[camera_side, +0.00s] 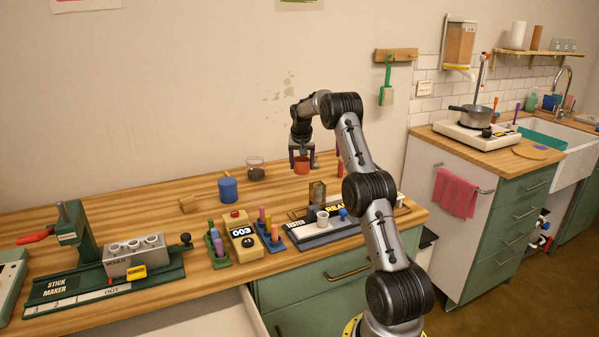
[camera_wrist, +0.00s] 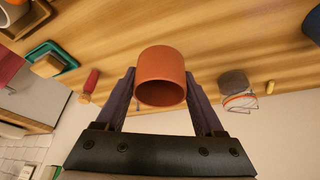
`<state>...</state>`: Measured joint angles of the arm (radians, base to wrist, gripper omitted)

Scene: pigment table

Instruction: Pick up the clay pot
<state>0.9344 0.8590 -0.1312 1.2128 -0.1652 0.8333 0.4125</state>
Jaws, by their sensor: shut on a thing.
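The clay pot (camera_wrist: 162,70) is a small terracotta-orange cup. In the wrist view it sits between the two fingers of my gripper (camera_wrist: 163,95), its open mouth toward the camera. My gripper (camera_side: 301,158) is shut on it, a finger on either side. In the side view the clay pot (camera_side: 302,168) shows below the fingers at the back of the wooden table. Whether it touches the table or hangs just above it, I cannot tell.
A glass jar with dark contents (camera_side: 256,170) and a blue pot (camera_side: 228,189) stand to the left. The tester (camera_side: 322,232) and a yellow device reading 003 (camera_side: 243,236) are nearer the front. A green-based stick maker (camera_side: 105,283) stands at the left. The wall is close behind.

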